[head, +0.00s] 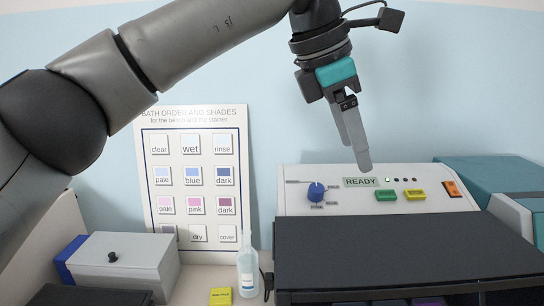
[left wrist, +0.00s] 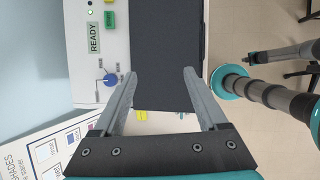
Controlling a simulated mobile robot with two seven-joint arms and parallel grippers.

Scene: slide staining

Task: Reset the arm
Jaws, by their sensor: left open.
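My left arm comes in from the left across the head view and bends down. Its gripper (head: 361,168) hangs in front of the white stainer panel (head: 330,205), above the dark lid. In the left wrist view the gripper (left wrist: 160,85) has its two grey fingers spread wide with nothing between them. The panel carries a READY display (head: 360,182), a blue knob (head: 316,191), a green button (head: 386,195), a yellow button (head: 414,195) and an orange switch (head: 452,188). My right gripper is not in the head view.
A dark flat lid (head: 400,250) covers the stainer's front. A chart (head: 195,180) stands against the wall. A clear bottle (head: 247,270), a yellow block (head: 221,297) and a grey box with a black knob (head: 120,270) stand left of the stainer. A teal machine (head: 495,180) is at the right.

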